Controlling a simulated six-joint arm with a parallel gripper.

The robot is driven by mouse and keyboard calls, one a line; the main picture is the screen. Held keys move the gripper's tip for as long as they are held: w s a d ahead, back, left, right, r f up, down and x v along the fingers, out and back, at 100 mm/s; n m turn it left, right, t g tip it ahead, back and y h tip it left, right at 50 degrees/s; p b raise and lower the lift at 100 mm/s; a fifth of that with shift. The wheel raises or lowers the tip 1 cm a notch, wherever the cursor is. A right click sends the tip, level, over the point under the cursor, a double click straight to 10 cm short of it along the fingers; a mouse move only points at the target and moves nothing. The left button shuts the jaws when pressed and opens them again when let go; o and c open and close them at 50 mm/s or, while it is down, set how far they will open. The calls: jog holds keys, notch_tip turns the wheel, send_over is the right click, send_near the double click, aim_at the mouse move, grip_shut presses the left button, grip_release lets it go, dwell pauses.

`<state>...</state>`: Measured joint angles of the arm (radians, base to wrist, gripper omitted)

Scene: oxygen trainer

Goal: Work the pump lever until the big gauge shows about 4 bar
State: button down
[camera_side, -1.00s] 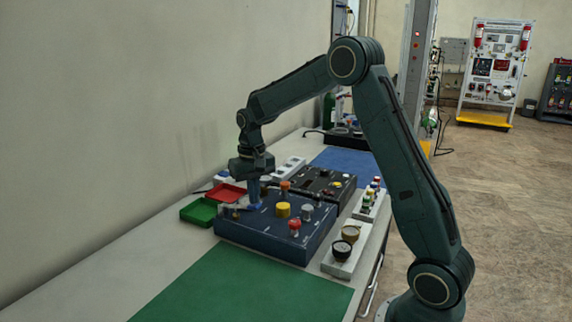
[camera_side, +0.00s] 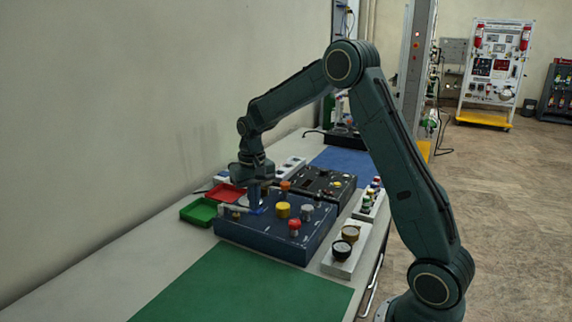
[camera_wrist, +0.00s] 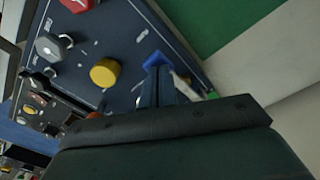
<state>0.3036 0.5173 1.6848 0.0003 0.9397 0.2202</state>
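The dark blue panel box (camera_side: 262,238) stands on the bench with several knobs on top. A bright blue piece (camera_side: 257,211), which looks like the pump lever's handle, is at its far left part; it also shows in the wrist view (camera_wrist: 156,60). My gripper (camera_side: 254,204) points down at this piece. In the wrist view its two fingers (camera_wrist: 158,84) lie side by side, seemingly closed, with the blue piece at their tips. I cannot tell whether it is gripped or only touched. A dark round gauge (camera_side: 342,249) sits on a grey block at right; its reading is too small to tell.
A yellow knob (camera_side: 283,210) and red knob (camera_side: 294,226) stand on the panel close to my gripper. Green (camera_side: 198,212) and red (camera_side: 222,194) trays lie to the left. A black panel (camera_side: 325,185) stands behind. The green mat (camera_side: 245,288) in front is clear.

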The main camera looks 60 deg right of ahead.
jog(key=shift+f, duration=0.3)
jog(key=shift+r, duration=1.35)
notch_tip(320, 180, up, 7)
dwell(0.8)
jog(key=shift+a, duration=0.1)
